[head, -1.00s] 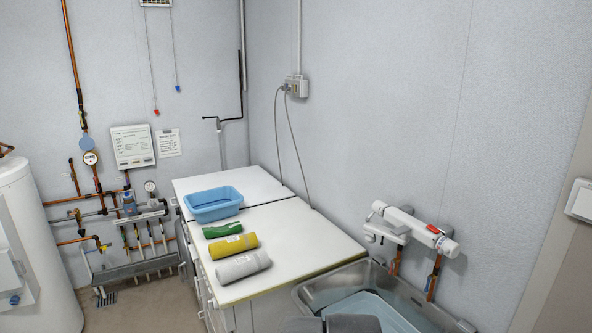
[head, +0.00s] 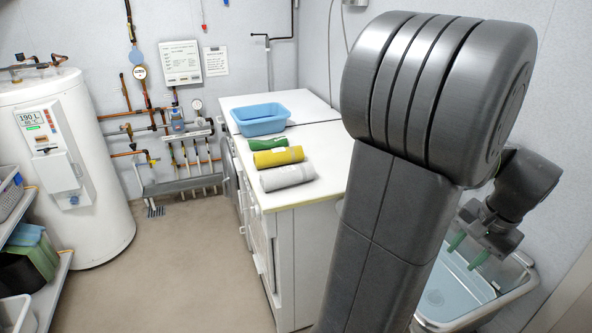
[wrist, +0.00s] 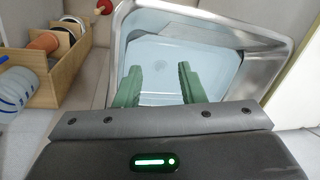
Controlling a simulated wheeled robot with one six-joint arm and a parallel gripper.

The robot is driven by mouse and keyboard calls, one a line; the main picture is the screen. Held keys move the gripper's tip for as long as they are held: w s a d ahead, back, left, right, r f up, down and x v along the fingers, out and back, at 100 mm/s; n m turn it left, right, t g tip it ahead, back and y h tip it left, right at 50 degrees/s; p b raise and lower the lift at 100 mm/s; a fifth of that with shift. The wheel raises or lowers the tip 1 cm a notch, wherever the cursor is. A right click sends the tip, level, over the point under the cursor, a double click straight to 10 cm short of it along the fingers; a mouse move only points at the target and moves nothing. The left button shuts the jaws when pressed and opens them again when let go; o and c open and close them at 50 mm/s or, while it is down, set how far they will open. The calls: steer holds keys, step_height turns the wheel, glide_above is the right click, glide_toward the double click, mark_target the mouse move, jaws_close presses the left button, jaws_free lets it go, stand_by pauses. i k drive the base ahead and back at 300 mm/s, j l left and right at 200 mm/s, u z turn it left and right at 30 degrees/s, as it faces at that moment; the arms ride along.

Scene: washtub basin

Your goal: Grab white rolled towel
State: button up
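The white rolled towel (head: 287,176) looks light grey-white and lies on the near end of the white counter (head: 322,205), closest to the front edge. A yellow roll (head: 279,157) and a green roll (head: 267,144) lie behind it. My gripper (head: 467,250) is at the right, over the sink basin, well apart from the towel. In the wrist view my gripper (wrist: 157,86) shows two green fingers spread apart with nothing between them. The towel is not in the wrist view.
A blue tub (head: 260,119) stands on the counter behind the rolls. The metal sink (wrist: 275,62) holds a pale blue basin (wrist: 205,57). A wooden organiser (wrist: 62,60) shows at left in the wrist view. A white water heater (head: 100,200) and open floor lie left of the counter.

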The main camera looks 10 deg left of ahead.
mark_target(290, 175)
steer(key=i+j, duration=0.2)
steer(key=i+j+z, duration=0.1)
steer(key=j, duration=0.35)
steer(key=i+j, duration=0.25)
steer(key=i+j+z, duration=0.1)
steer(key=j, duration=0.3)
steer(key=i+j, duration=0.25)
steer(key=i+j+z, duration=0.1)
steer(key=j, duration=0.35)
steer(key=i+j, duration=0.2)
steer(key=j, duration=0.15)
steer(key=i+j+z, duration=0.1)
steer(key=j, duration=0.25)
steer(key=i, duration=0.05)
